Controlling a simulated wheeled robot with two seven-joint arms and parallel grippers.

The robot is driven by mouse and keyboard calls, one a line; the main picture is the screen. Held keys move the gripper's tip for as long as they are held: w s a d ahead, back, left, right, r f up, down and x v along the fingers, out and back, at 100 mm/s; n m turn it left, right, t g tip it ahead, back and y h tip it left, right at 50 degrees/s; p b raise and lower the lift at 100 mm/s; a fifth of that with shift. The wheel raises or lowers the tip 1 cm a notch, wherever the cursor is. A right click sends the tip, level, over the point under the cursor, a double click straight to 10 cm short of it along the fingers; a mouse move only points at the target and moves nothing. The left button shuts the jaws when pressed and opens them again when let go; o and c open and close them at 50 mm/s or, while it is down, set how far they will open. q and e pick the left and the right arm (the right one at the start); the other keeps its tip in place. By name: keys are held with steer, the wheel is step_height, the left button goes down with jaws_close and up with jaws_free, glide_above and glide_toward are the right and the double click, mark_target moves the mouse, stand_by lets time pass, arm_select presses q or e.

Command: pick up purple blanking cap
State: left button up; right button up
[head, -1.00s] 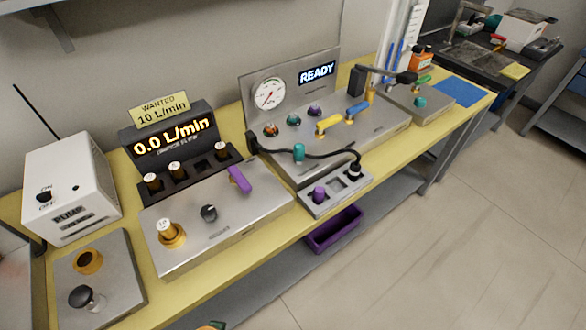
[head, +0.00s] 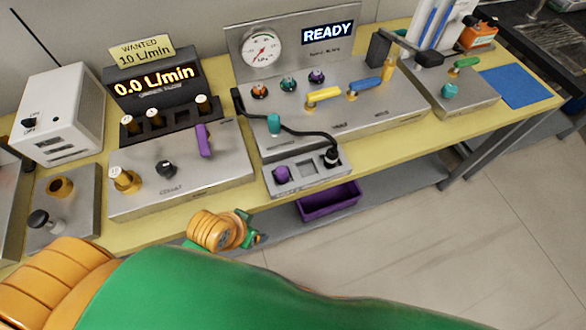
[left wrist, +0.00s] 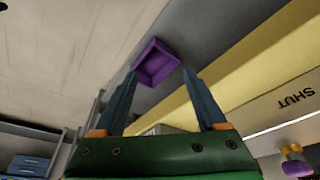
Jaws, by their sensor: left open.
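The purple blanking cap (head: 282,174) sits upright in the left recess of a small grey tray (head: 310,181) at the front of the bench. My left gripper (left wrist: 162,85) is open and empty in the left wrist view, its two fingers apart. In the head view, my left wrist (head: 222,231) is in front of the bench edge, below and left of the cap and apart from it; the fingers are mostly hidden there. I cannot make out the cap for certain in the left wrist view. My right gripper is not in view.
A purple bin (head: 329,201) is on the shelf below the tray; it also shows in the left wrist view (left wrist: 156,62). A black cable (head: 310,134) ends in a plug in the tray's right end. A purple lever (head: 203,140) stands on the left panel. Floor ahead is clear.

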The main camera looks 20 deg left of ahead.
arm_select(q)
steer(key=w+d+r+m+g+h, duration=0.1)
steer(key=w+d+r+m+h, duration=0.1)
steer(key=w+d+r+m, duration=0.25)
steer(key=w+d+r+m+h, duration=0.1)
steer(key=w+d+r+m, duration=0.15)
steer(key=d+m, duration=0.4)
step_height(320, 180, up, 6)
steer(key=r+m+g+y, duration=0.1)
steer(key=m+g+y, duration=0.1)
steer(key=m+y, duration=0.35)
glide_above(281, 170)
steer(key=shift+w+d+f+m+h, duration=0.15)
steer(key=shift+f+m+h, duration=0.1)
steer(key=shift+m+h, duration=0.45)
steer(key=shift+a, duration=0.2)
step_height(281, 170, down, 6)
steer(key=shift+r+p, duration=0.1)
steer(key=shift+p, duration=0.7)
steer(key=shift+f, duration=0.5)
jaws_close()
